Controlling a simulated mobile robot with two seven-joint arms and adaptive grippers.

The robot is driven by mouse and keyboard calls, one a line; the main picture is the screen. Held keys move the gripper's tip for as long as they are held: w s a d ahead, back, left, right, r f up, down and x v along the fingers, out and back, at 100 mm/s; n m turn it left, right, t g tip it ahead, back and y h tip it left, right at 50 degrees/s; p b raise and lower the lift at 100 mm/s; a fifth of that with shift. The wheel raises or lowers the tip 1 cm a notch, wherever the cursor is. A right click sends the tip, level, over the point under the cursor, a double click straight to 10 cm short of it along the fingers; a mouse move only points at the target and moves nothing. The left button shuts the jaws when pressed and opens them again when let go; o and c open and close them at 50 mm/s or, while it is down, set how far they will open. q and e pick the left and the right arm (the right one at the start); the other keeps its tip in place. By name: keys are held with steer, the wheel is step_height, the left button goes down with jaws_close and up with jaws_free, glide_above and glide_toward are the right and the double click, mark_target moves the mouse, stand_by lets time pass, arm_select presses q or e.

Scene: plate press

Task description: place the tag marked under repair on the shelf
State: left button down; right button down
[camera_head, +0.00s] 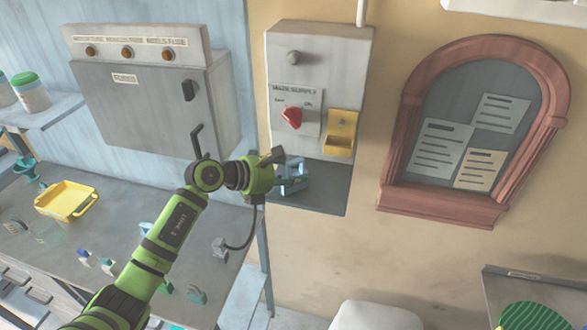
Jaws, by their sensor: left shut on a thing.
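My left gripper (276,172) reaches in from the lower left and is shut on a small pale blue piece (293,180). The gripper hides part of this piece, and I cannot read any marking on it. It is in front of the dark grey ledge (328,196) under the wall control box; I cannot tell whether they touch. Another shelf (55,112) with jars is at the far left. No words "under repair" are legible. My right gripper is not in view.
The control box (335,55) has a red knob (291,118) and a yellow holder (341,132). A grey cabinet (150,105) is left of it. The bench (110,215) holds a yellow tray (66,213) and several small colored pieces. A framed notice board (445,203) hangs right.

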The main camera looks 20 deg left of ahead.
arm_select(q)
steer(key=shift+f, duration=0.15)
steer(key=shift+f+b, duration=0.15)
steer(key=shift+b, duration=0.2)
steer(key=c, duration=1.1)
jaws_free()
steer(key=shift+r+p, duration=0.4)
steer(key=b+v, duration=0.4)
steer(key=v, duration=0.8)
steer(key=shift+b, duration=0.4)
steer(key=shift+f, duration=0.1)
